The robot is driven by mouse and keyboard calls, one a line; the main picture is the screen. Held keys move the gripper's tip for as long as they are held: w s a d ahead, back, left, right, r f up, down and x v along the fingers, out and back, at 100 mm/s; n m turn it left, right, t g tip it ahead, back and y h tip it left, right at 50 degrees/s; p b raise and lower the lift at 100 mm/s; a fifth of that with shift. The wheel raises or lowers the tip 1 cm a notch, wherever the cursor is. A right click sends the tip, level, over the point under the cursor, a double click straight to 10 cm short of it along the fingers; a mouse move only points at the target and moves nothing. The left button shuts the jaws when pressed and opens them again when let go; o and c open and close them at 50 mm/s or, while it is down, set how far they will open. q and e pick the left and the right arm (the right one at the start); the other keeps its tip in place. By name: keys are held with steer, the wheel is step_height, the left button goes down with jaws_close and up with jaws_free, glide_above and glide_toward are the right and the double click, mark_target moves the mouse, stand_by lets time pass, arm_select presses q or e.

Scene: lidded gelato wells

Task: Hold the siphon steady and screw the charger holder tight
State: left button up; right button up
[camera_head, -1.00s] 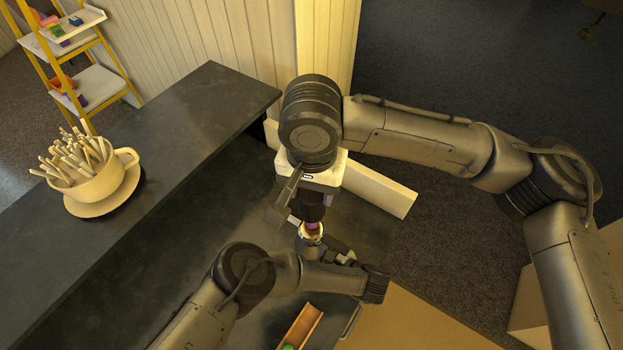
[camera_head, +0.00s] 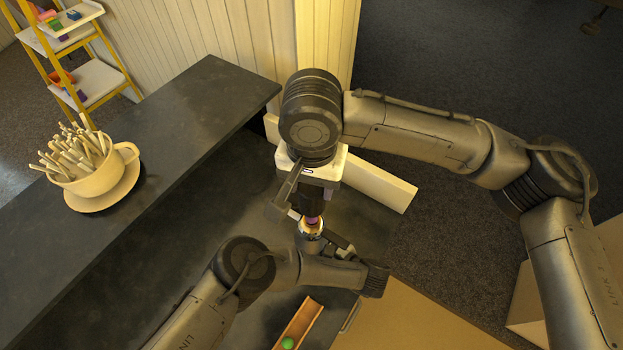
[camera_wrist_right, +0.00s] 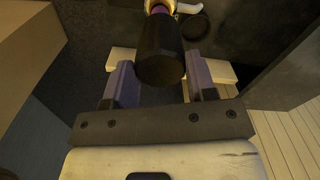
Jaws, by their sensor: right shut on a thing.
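The siphon (camera_head: 309,240) shows only in part in the head view, a small metallic body with a gold-coloured band below my right gripper. Its lower part is hidden by my left arm. The black charger holder (camera_wrist_right: 160,52) stands between the fingers of my right gripper (camera_wrist_right: 163,78) in the wrist view. My right gripper is shut on it, and the holder lines up with the siphon's top. A purple part shows between holder and siphon. My left gripper (camera_head: 335,250) is beside the siphon; its fingers are mostly hidden, so its grip cannot be told.
A beige cup (camera_head: 92,183) full of sticks stands on a saucer on the raised dark counter (camera_head: 185,135) at the left. An orange-sided tray (camera_head: 300,322) with a green ball lies near the bottom. A yellow shelf ladder (camera_head: 85,75) stands at the back left.

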mark_target(312, 206)
steer(key=shift+f, duration=4)
steer(key=m, duration=1.3)
steer(key=shift+m, duration=0.4)
steer(key=o, duration=1.1)
